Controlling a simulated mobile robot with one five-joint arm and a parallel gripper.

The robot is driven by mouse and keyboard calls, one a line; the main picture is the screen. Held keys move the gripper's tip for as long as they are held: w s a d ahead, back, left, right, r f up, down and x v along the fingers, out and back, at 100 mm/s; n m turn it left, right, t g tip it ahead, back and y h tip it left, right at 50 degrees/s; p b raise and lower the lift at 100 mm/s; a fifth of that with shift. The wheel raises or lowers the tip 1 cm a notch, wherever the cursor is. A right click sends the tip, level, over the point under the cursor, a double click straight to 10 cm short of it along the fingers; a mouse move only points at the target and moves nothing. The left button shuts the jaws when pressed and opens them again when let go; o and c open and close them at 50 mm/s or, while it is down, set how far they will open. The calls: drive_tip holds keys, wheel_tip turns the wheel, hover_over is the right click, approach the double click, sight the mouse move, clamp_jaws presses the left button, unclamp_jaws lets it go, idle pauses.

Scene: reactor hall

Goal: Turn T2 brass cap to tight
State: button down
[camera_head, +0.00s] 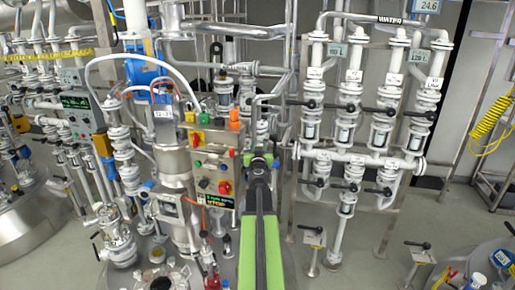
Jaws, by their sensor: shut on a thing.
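My green and black arm reaches up from the bottom middle of the head view. My gripper (262,160) is at its far end, just right of the control box with coloured buttons. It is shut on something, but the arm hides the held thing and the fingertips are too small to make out. I cannot pick out the T2 brass cap for sure. A vessel lid with several small fittings stands below and left of my gripper.
A control box (213,165) with a red stop knob stands close left of my arm. A rack of white pipes and black-handled valves (348,108) stands to the right. Another steel vessel (490,268) is at the lower right.

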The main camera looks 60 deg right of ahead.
idle(0.5)
drive_tip(key=c, duration=1.3)
unclamp_jaws()
drive_tip(key=shift+s, duration=0.1)
drive_tip(key=shift+o, duration=0.2)
